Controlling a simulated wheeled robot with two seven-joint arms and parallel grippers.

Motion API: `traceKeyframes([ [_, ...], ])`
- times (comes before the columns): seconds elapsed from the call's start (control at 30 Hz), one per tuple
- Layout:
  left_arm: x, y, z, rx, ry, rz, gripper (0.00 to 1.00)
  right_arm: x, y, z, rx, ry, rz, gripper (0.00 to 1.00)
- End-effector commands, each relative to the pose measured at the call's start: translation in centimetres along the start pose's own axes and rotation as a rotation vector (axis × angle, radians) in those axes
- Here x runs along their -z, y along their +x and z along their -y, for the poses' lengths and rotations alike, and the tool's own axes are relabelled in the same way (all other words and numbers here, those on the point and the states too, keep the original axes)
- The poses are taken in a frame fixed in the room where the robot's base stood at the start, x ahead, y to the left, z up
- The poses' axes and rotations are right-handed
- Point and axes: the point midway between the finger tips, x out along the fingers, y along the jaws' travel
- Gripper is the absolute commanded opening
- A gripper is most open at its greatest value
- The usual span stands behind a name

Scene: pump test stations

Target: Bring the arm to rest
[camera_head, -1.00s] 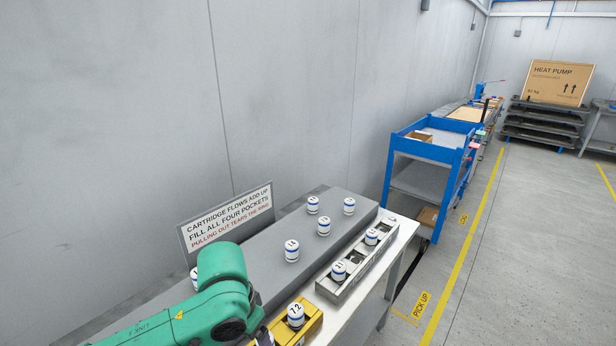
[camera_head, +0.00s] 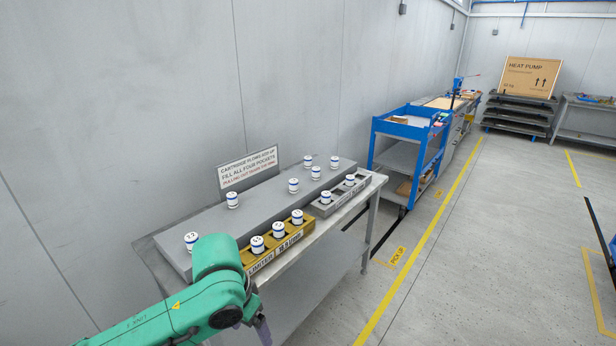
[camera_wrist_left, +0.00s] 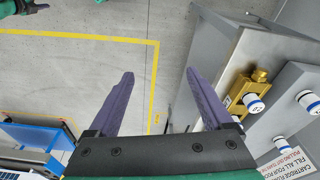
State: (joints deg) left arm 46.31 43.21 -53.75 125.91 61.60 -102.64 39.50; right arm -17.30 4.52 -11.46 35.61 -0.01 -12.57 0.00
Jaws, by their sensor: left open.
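My left arm (camera_head: 180,312) is green and comes in from the lower left of the head view. Its gripper (camera_head: 262,332) shows only partly there, with a purple finger pointing down at the front side of the bench. In the left wrist view the gripper (camera_wrist_left: 160,75) has its two purple fingers wide apart, with nothing between them but grey floor behind.
The bench (camera_head: 325,228) carries a yellow block (camera_head: 262,258) with three white cartridges, a grey block (camera_head: 340,198) with two, and several on a raised grey shelf (camera_head: 260,205). A sign (camera_head: 248,167) stands behind. A blue trolley (camera_head: 408,150) is beyond.

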Motion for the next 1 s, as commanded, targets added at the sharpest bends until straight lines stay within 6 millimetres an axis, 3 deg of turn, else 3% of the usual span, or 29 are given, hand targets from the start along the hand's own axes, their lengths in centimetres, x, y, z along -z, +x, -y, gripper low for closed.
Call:
traceKeyframes([
  [0.17,2.9,3.6,1.1,-0.081,-0.095,-0.077,0.84,-0.8,0.0,0.1,0.002,0.000,0.014,0.50],
  [0.33,5.1,8.2,3.5,-0.130,-0.201,-0.165,0.84,0.7,0.0,-0.1,-0.002,0.000,-0.009,0.50],
  [0.47,5.4,13.1,6.0,-0.136,-0.288,-0.225,0.84,1.4,0.0,-0.3,-0.004,0.000,-0.020,0.50],
  [0.57,4.0,17.9,8.2,-0.117,-0.351,-0.254,0.84,1.0,0.0,-0.2,-0.003,0.000,-0.015,0.50],
  [0.67,0.5,23.8,10.2,-0.074,-0.406,-0.262,0.84,0.1,0.0,-0.1,-0.001,0.000,-0.001,0.50],
  [0.77,-5.8,30.3,11.3,-0.014,-0.438,-0.237,0.84,-0.6,0.0,0.0,0.001,0.000,0.010,0.50],
  [0.87,-13.4,35.8,10.7,0.041,-0.431,-0.186,0.84,-0.6,0.0,0.0,0.000,0.000,0.010,0.50],
  [1.0,-25.1,41.0,7.4,0.082,-0.381,-0.087,0.84,-0.2,0.0,-0.1,-0.001,0.000,0.004,0.50],
])
